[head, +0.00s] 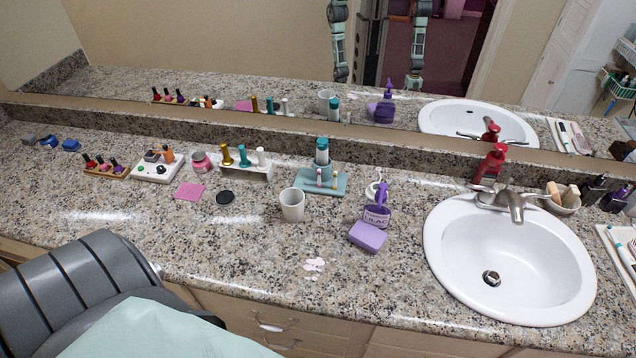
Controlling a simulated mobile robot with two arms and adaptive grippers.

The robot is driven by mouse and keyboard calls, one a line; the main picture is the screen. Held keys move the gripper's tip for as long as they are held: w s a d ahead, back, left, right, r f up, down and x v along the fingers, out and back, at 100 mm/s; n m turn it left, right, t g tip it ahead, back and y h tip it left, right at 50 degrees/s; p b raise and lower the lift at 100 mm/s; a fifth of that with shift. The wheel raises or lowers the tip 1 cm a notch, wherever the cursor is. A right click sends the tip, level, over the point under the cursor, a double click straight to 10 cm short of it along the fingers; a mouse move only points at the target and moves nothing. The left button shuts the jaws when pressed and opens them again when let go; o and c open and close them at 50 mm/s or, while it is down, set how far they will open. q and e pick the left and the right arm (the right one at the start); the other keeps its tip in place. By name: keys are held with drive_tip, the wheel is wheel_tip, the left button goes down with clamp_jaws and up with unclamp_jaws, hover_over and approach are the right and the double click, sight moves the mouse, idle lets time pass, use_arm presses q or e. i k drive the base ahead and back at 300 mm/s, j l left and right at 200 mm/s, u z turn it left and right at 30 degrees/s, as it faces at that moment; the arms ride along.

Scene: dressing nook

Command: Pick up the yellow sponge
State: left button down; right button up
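I see no clearly bright yellow sponge. A purple block (367,236), sponge-like, lies on the counter in front of a lilac pump bottle (378,212). A flat pink square (189,192) lies at the left. Neither of my grippers is in view; only arm-like parts show reflected in the mirror.
A white cup (292,204), nail polish stands and a teal tray (335,185) line the counter (240,255).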

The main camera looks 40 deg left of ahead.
sight(368, 237)
drive_tip(key=k+l+u, duration=0.1)
drive_tip(key=l, duration=0.25)
drive_tip(key=l+u, duration=0.1)
drive_tip(key=l, duration=0.25)
drive_tip(key=k+l+u, duration=0.1)
drive_tip(key=l, duration=0.25)
drive_tip(key=k+l+u, duration=0.1)
drive_tip(key=l, duration=0.25)
drive_tip(key=k, duration=0.1)
